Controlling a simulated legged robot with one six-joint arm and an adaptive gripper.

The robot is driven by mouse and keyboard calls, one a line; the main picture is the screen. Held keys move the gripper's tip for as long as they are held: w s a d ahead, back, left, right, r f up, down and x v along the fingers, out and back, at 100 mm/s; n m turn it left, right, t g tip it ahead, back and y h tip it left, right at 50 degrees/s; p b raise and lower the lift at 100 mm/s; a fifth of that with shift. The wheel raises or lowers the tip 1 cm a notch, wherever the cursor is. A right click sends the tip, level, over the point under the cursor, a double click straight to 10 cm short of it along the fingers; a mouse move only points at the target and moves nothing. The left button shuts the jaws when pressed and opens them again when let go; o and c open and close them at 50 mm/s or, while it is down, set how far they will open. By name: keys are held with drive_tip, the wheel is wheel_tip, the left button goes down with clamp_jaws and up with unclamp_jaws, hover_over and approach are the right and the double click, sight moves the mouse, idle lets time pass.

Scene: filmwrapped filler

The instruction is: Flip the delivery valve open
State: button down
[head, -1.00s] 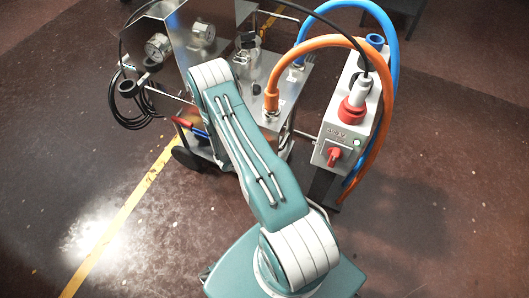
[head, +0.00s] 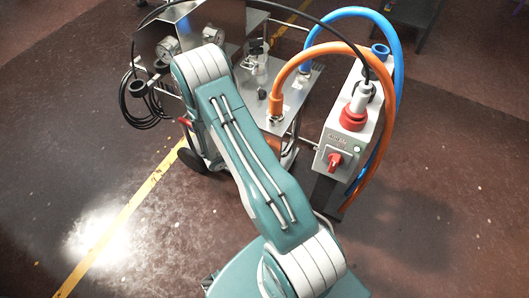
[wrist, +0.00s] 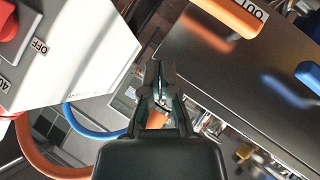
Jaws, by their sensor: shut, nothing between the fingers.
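My gripper (wrist: 160,85) is shut and empty in the wrist view, between a white panel and a grey metal plate. In the head view it is hidden behind my arm. A red lever (head: 184,121) shows low on the left of the metal cart, beside my arm. I cannot tell for sure whether it is the delivery valve. In the wrist view, an orange hose end (wrist: 222,18) lies by an OUT label on the plate, and a blue part (wrist: 309,76) is at the right edge. My gripper appears apart from both.
The metal cart (head: 262,122) has gauges (head: 168,47) at its back left. A grey switch box (head: 341,128) with a red rotary switch (head: 336,161) stands on the right. Orange (head: 384,120) and blue (head: 397,50) hoses arch over it. Floor in front is clear.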

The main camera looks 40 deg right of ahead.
drive_tip(key=shift+s+a+r, duration=0.35)
drive_tip(key=shift+a+r, duration=0.45)
drive_tip(key=shift+r, duration=0.05)
drive_tip(key=s+a+r+n+y, duration=0.1)
drive_tip(key=a+r+y, duration=0.15)
drive_tip(key=r, duration=0.85)
drive_tip(key=s+a+r+n+y, duration=0.1)
drive_tip(key=a+r, duration=0.2)
drive_tip(key=r, duration=0.8)
drive_tip(key=s+a+r+n+t+y, duration=0.3)
drive_tip(key=s+a+r+n, duration=0.1)
drive_tip(key=s+a+r, duration=0.2)
drive_tip(key=s+a+r+n+t+y, duration=0.4)
drive_tip(key=a+r, duration=0.3)
drive_tip(key=r, duration=0.3)
drive_tip(key=shift+s+a+r, duration=0.35)
drive_tip(key=shift+s, duration=0.55)
drive_tip(key=shift+d, duration=0.1)
